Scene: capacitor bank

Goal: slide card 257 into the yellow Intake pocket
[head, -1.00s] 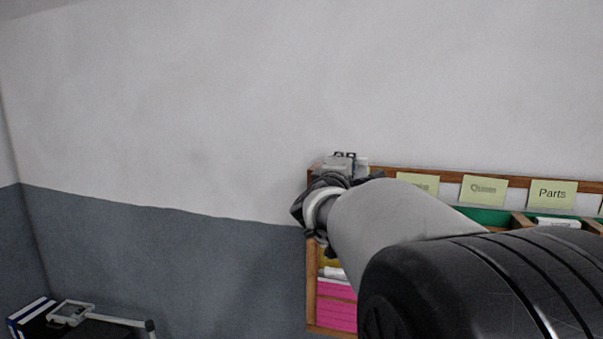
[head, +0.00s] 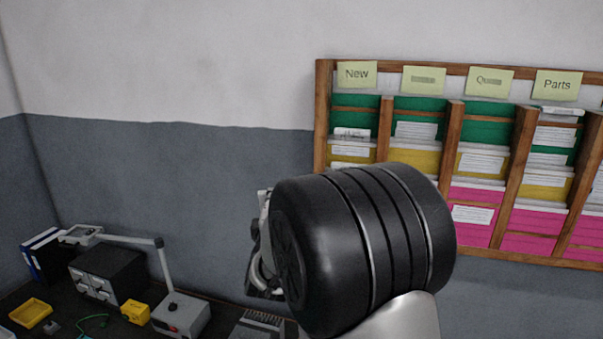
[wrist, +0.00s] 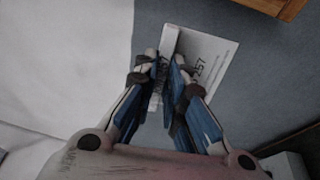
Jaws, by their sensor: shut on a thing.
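My gripper (wrist: 166,62) is shut on a white card (wrist: 215,52) printed with 257 in the wrist view. The card sticks out past the fingertips, tilted, with the wall behind it and apart from the rack. In the head view, my arm hides most of the gripper and the card. The wooden pocket rack (head: 319,110) hangs on the wall to the right. Its columns have green, yellow and pink pockets. One label reads New (head: 357,74) and another Parts (head: 557,84). The second label (head: 423,80) and third label (head: 489,81) are unclear, so I cannot tell which is Intake.
My arm covers the lower left of the rack. Several pockets hold papers. A dark bench at lower left carries a yellow tray (head: 30,313), a black drawer box (head: 105,272), a grey device (head: 181,315) and a lamp arm. The wall left of the rack is bare.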

